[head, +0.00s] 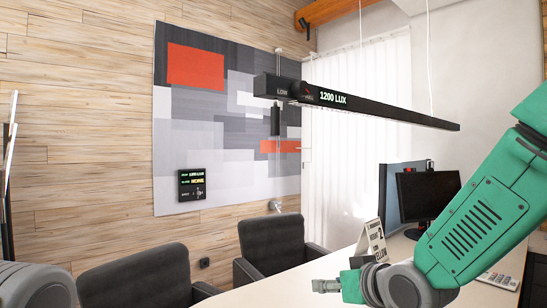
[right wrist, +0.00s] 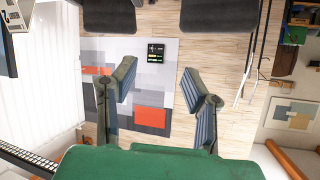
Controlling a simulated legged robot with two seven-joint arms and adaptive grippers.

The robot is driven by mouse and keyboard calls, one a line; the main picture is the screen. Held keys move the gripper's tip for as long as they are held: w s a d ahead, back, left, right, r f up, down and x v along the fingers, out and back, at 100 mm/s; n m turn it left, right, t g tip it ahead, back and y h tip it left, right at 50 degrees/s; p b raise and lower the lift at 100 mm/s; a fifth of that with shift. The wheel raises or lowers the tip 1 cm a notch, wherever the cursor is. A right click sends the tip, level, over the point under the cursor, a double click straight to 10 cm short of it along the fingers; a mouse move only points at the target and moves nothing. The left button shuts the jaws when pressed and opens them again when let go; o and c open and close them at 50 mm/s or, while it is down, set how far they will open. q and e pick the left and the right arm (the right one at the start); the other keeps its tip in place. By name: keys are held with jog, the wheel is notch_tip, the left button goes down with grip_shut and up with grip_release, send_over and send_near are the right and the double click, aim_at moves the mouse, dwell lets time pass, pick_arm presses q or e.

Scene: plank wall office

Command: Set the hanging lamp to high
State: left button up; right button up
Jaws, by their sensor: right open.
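The hanging lamp (head: 385,110) is a long black bar hung on thin wires. Its display reads 1200 LUX, and its end box (head: 272,86) carries the word LOW. A dark pull handle (head: 275,120) hangs below that box. A small black wall panel (head: 192,184) with lit text is on the wall picture; it also shows in the right wrist view (right wrist: 155,53). My right gripper (head: 326,285) is low in the head view, well below the lamp. In the right wrist view its two fingers (right wrist: 157,72) stand apart with nothing between them.
Two dark chairs (head: 140,277) stand along the bottom. The desk (head: 305,285) holds a monitor (head: 425,197), a keyboard (head: 498,281) and a lettered tent sign (head: 371,243). The space between the gripper and the lamp looks open.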

notch_tip(320, 180, up, 20)
jog(key=w+a+n+t+y+p, duration=0.1)
jog(key=a+t+y+p, duration=0.1)
jog(key=t, duration=0.1)
jog(key=n+t+y, duration=0.1)
jog(key=n, duration=0.1)
send_near(278, 121)
jog(key=p+x, duration=0.3)
jog(key=x, duration=0.8)
jog(key=shift+w+a, duration=0.1)
jog(key=shift+w, duration=0.05)
grip_shut()
